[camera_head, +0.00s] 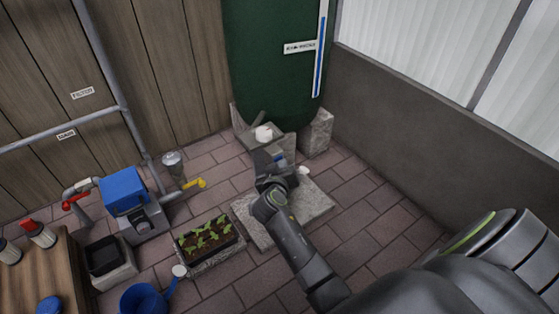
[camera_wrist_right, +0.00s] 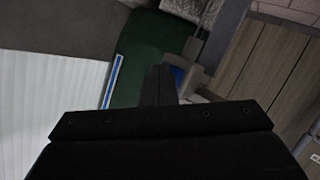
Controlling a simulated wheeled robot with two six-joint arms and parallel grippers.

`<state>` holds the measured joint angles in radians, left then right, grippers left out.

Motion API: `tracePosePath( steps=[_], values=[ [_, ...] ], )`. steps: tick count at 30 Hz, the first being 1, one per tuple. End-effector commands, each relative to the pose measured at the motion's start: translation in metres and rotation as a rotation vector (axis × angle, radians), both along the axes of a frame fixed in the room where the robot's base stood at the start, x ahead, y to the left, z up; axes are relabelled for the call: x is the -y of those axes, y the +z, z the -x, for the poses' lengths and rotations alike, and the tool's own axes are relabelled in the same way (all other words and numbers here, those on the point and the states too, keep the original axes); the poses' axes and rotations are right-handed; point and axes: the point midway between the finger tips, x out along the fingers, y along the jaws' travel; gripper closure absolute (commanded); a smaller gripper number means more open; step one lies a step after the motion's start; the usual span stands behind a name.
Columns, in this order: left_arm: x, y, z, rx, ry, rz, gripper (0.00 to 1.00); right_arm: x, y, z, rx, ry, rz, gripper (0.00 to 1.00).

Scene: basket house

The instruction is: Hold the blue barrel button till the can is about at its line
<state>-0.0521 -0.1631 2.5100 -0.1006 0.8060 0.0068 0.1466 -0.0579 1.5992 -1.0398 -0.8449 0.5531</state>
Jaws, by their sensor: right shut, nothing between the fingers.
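The green barrel (camera_head: 272,70) stands at the back wall with a blue-and-white level strip (camera_head: 319,55) and a small label. It also shows in the wrist view (camera_wrist_right: 138,55). My right gripper (camera_head: 262,158) is shut and empty, low in front of the barrel; its dark fingers (camera_wrist_right: 158,84) fill the wrist view's middle. I cannot tell whether the blue part is the button or part of a can. Contact is hidden. My left gripper is out of view.
A white piece (camera_head: 263,133) sits on the stone block before the barrel. A planter (camera_head: 209,243), a blue can (camera_head: 143,299) with a white rose, a blue-topped box (camera_head: 123,190) and a wooden table (camera_head: 45,280) are at left. Paving beside the slab is free.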

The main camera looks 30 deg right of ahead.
Motion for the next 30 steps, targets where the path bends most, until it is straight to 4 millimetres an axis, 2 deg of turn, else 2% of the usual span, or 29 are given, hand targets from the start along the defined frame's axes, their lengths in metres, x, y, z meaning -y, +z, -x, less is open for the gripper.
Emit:
tracePosePath(
  steps=[8, 17, 26, 30],
  values=[
    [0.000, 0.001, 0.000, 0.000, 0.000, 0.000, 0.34, 0.000, 0.001, 0.002, 0.001, 0.001, 0.000, 1.00],
    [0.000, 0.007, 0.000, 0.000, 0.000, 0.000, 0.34, 0.001, 0.001, 0.016, 0.001, 0.000, -0.001, 1.00],
    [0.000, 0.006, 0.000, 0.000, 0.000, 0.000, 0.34, 0.001, 0.000, 0.017, 0.000, 0.000, 0.000, 1.00],
    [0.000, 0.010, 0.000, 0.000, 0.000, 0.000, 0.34, 0.002, 0.000, 0.026, -0.002, -0.001, -0.001, 1.00]
  ],
)
